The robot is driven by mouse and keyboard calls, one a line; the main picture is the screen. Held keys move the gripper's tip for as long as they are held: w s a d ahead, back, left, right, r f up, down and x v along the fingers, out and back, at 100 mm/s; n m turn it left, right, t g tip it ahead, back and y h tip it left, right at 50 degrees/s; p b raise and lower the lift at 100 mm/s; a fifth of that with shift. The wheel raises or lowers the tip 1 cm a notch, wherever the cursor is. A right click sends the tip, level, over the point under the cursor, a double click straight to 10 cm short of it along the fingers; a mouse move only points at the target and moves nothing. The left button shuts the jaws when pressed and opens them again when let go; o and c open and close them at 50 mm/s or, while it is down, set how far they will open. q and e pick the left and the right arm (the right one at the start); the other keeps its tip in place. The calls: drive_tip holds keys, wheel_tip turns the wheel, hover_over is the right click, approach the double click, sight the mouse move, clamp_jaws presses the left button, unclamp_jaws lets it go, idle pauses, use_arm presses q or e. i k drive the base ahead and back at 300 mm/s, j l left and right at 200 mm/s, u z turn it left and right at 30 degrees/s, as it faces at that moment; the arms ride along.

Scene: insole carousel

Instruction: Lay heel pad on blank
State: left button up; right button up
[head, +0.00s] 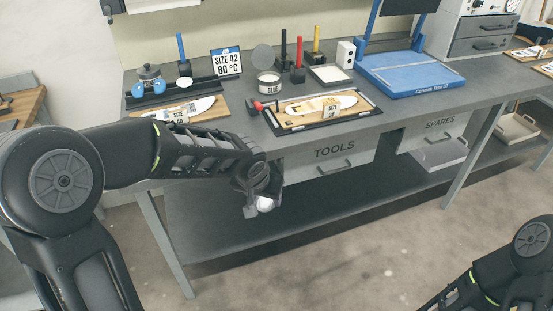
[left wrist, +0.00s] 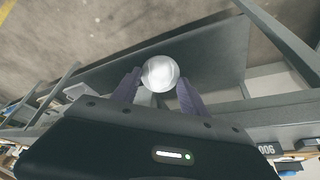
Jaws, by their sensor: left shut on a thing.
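My left gripper (head: 262,198) is shut on a small pale, shiny round piece (head: 265,204), which looks like the heel pad. It hangs in front of the bench, below the top's front edge. In the left wrist view the round piece (left wrist: 160,73) sits between the two fingertips (left wrist: 158,88). A white insole-shaped blank (head: 338,103) lies on a wooden board in a dark-framed tray, with a small size block on it. Another white insole shape (head: 198,107) lies on a board to the left. My right gripper is out of view; only part of its arm shows.
The grey bench (head: 235,127) carries a dark rack (head: 172,95), a size sign (head: 226,62), a round tin (head: 268,84), coloured upright handles and a blue press (head: 405,74). A TOOLS drawer (head: 330,155) and an open SPARES drawer (head: 440,152) sit beneath.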

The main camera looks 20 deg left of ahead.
sight(300, 108)
drive_tip(key=i+l+u, duration=0.1)
drive_tip(key=l, duration=0.2)
drive_tip(key=i+l+u, duration=0.1)
drive_tip(key=i+l, duration=0.15)
drive_tip(key=i+l+u, duration=0.1)
drive_tip(key=l, duration=0.3)
drive_tip(key=i+l+u, duration=0.1)
drive_tip(key=l, duration=0.25)
drive_tip(key=i+l+u, duration=0.1)
drive_tip(key=l, duration=0.3)
drive_tip(key=i, duration=0.05)
